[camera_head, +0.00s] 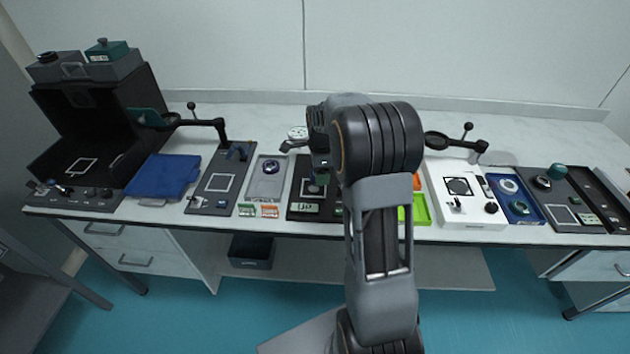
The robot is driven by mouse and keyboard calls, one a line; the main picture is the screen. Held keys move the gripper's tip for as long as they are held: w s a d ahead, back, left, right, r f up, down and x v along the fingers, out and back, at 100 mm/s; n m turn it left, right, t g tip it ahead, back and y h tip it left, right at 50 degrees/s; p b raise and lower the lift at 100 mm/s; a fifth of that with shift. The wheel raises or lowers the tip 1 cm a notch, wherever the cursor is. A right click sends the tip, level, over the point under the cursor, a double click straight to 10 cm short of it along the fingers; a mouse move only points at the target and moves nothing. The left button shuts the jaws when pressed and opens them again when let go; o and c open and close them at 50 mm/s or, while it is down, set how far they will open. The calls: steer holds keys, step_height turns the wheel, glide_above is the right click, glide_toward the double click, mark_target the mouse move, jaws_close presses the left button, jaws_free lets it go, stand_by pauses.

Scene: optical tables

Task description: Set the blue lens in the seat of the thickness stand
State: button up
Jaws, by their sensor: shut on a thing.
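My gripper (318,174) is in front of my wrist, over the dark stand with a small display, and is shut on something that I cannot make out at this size. That dark stand (300,205), which looks like the thickness stand, is on the table left of my arm. A pale round spot shows on it under the gripper, and my arm hides its right side. A small dark-blue round piece (270,167) lies in the grey tray (262,190) just left of the stand. I cannot tell whether it is a lens. No other blue lens shows clearly.
Green (420,209) and white (458,207) units and a blue tray with rings (527,214) are right of my arm. The table's back strip is mostly clear.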

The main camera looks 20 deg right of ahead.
mark_target(315, 188)
steer(key=shift+w+a+f, duration=0.25)
steer(key=shift+w+f, duration=0.1)
steer(key=shift+f, duration=0.2)
steer(key=shift+w+a+f, duration=0.25)
steer(key=shift+w+f, duration=0.1)
steer(key=shift+f, duration=0.2)
steer(key=shift+w+f, duration=0.1)
steer(key=shift+f, duration=1.55)
steer(key=shift+f, duration=0.2)
steer(key=o, duration=1)
steer(key=shift+r, duration=0.1)
